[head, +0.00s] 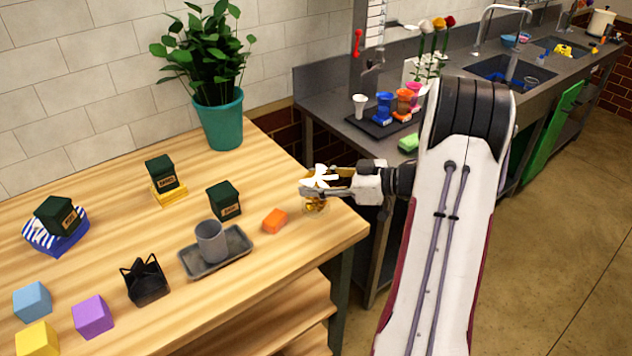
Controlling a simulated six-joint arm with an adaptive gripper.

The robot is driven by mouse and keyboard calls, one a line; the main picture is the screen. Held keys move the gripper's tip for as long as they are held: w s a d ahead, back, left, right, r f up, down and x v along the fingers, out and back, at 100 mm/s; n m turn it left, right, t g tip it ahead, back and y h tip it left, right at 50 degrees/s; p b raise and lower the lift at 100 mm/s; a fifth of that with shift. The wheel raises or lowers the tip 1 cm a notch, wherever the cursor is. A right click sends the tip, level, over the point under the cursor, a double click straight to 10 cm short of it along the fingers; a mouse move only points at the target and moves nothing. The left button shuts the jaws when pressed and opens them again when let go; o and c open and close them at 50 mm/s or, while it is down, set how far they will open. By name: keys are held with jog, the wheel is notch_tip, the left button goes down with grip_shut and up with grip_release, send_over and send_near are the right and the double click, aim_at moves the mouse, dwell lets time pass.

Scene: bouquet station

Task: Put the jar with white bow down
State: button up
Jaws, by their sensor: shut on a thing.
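The jar with white bow (315,205) is at the right end of the wooden table (300,262). Its white bow (321,178) shows on top, and its clear lower part shows below the fingers. My gripper (318,187) reaches in from the right and is shut on the jar near its top. The fingers hide part of the jar. I cannot tell whether its base touches the tabletop.
An orange block (274,220) lies just left of the jar. A grey tray (246,262) with a grey cup (212,241), dark green boxes (224,201), a black holder (146,281) and coloured blocks (93,316) stand further left. A potted plant (222,122) stands behind. The table's right edge is close.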

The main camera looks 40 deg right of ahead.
jog(key=shift+f, duration=0.15)
jog(key=o, duration=1.5)
jog(key=shift+c, duration=0.2)
jog(key=shift+r, duration=0.2)
jog(key=v, duration=1.2)
jog(key=shift+w, duration=0.1)
